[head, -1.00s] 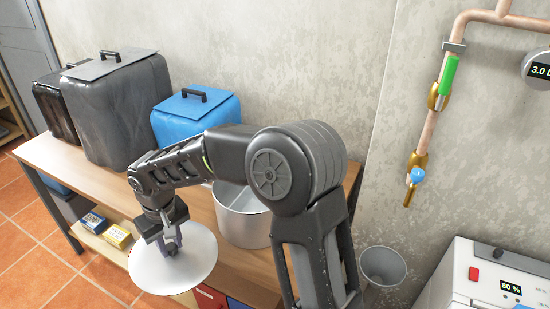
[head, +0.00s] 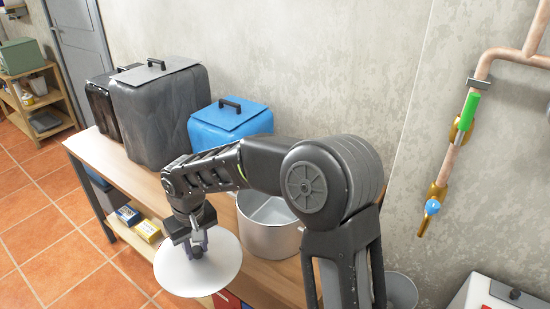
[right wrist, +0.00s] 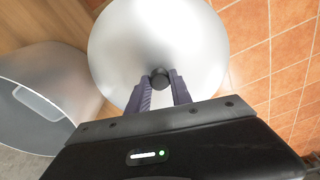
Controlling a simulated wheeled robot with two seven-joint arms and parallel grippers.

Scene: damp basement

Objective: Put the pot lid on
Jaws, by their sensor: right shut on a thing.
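The pot lid (head: 212,272) is a pale round disc with a dark knob (right wrist: 160,77). My right gripper (head: 197,250) is shut on the knob and holds the lid roughly level, in front of the table's edge and to the left of the pot. The lid also shows in the right wrist view (right wrist: 200,40). The open metal pot (head: 270,238) stands on the wooden table, partly hidden behind my right arm. In the right wrist view the pot (right wrist: 50,75) is at the left, apart from the lid. My left gripper is not in view.
On the table (head: 115,158) stand a blue container (head: 232,125), a large grey one (head: 162,110) and a black one (head: 104,105). Small boxes (head: 148,230) lie on the shelf below. A wall pipe (head: 470,120) runs at the right. Tiled floor (head: 50,225) is open at the left.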

